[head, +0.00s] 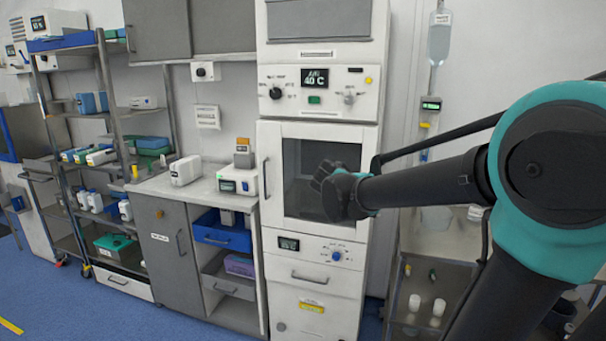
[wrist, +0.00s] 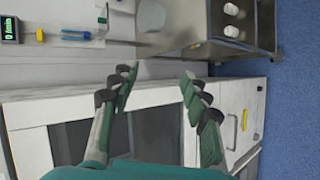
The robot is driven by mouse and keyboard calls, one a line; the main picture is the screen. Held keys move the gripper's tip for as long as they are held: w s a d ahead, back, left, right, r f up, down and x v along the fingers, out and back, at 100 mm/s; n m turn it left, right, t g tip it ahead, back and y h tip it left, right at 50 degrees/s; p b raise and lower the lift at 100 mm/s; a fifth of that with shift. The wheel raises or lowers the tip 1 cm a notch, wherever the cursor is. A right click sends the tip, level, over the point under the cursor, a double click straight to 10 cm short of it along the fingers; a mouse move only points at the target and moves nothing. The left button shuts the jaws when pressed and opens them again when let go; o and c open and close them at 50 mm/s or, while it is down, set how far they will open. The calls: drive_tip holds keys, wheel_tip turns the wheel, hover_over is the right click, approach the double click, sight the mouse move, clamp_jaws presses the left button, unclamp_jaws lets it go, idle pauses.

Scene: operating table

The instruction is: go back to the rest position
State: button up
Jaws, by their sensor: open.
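My gripper (wrist: 157,82) shows in the wrist view with its two fingers spread wide apart and nothing between them. In the head view my arm reaches in from the right, and its dark end (head: 341,190) is in front of the glass door of a tall white cabinet (head: 318,131). The fingers are hard to make out there. In the wrist view the cabinet front (wrist: 70,103) lies behind the fingers, turned on its side. I cannot tell how far the gripper is from the door.
A counter (head: 205,187) with small devices stands left of the cabinet, with a shelf rack (head: 112,140) farther left. A steel cart (head: 440,275) with white bottles is at the right, below an infusion bag (head: 439,42). Blue floor (head: 130,315) is clear at the front left.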

drive_tip(key=s+a+f+m+g+y, duration=0.1)
drive_tip(key=s+f+m+y, duration=0.3)
drive_tip(key=s+f, duration=0.7)
drive_tip(key=s+a+f+m+g+y, duration=0.2)
drive_tip(key=s+f+m+y, duration=0.2)
drive_tip(key=s+f, duration=0.7)
wheel_tip(320, 180, down, 2)
drive_tip(key=shift+f+m+g+y, duration=0.1)
drive_tip(key=shift+m+g+y, duration=0.2)
drive_tip(key=shift+m+y, duration=0.15)
drive_tip(key=shift+c, duration=0.2)
